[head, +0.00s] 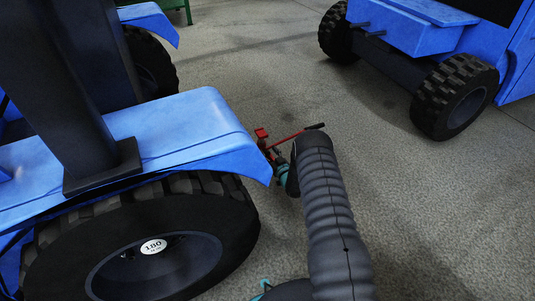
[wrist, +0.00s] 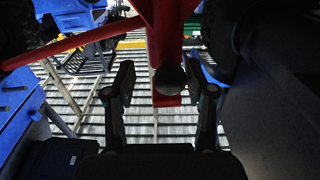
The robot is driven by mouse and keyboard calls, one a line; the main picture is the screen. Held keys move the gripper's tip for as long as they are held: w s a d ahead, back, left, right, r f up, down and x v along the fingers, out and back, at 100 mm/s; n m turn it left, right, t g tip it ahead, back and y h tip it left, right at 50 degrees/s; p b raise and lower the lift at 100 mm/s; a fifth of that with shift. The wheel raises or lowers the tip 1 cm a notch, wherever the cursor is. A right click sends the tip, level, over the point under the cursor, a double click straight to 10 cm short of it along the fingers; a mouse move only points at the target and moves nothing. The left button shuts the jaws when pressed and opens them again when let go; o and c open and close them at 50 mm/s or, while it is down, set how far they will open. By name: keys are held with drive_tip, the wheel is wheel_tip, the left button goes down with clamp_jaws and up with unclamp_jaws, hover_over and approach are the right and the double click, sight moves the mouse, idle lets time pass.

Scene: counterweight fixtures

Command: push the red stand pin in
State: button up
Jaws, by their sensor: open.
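In the head view, a small red stand part (head: 262,134) with a long red bar (head: 297,136) shows low beside the blue fender. The far end of my arm reaches down next to it. In the wrist view, my gripper (wrist: 161,84) is open, one finger on each side. A red stand post (wrist: 168,30) comes down from the top between the fingers. A dark round end (wrist: 170,77) sits on its lower part, roughly between the fingertips; I cannot tell whether it is the pin. No contact with the fingers is clear.
A blue machine with a large black tyre (head: 150,240) and fender (head: 170,130) stands close at left. Another blue vehicle (head: 410,28) stands at upper right. The grey floor (head: 450,220) at right is clear. A red bar (wrist: 75,43) crosses the wrist view at upper left.

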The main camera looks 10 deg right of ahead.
drive_tip(key=v, duration=1.2)
idle(0.3)
drive_tip(key=w+d+r+g+h+p, duration=0.1)
drive_tip(key=w+r+g+h+p, duration=0.1)
drive_tip(key=r, duration=1.2)
drive_tip(key=w+d+r+g+h+p, duration=0.1)
drive_tip(key=w+r+g+h+p, duration=0.1)
drive_tip(key=r, duration=1.3)
drive_tip(key=s+r+m+g+h+p, duration=0.1)
drive_tip(key=s+r+h+p, duration=0.1)
drive_tip(key=s+r, duration=0.6)
drive_tip(key=s+a+r+m+g+p, duration=0.1)
drive_tip(key=s+a+r+g+p, duration=0.1)
drive_tip(key=s+r, duration=0.9)
drive_tip(key=s+a+r+m+g+p, duration=0.1)
drive_tip(key=s+r+g, duration=0.2)
drive_tip(key=s+r, duration=0.75)
drive_tip(key=s+a+f+g+p, duration=0.1)
drive_tip(key=s+a+f, duration=0.1)
drive_tip(key=s, duration=1.4)
drive_tip(key=shift+s+a+f+m+g+p, duration=0.2)
drive_tip(key=shift+s+f+m+g+p, duration=0.1)
drive_tip(key=shift+s+f+p, duration=0.15)
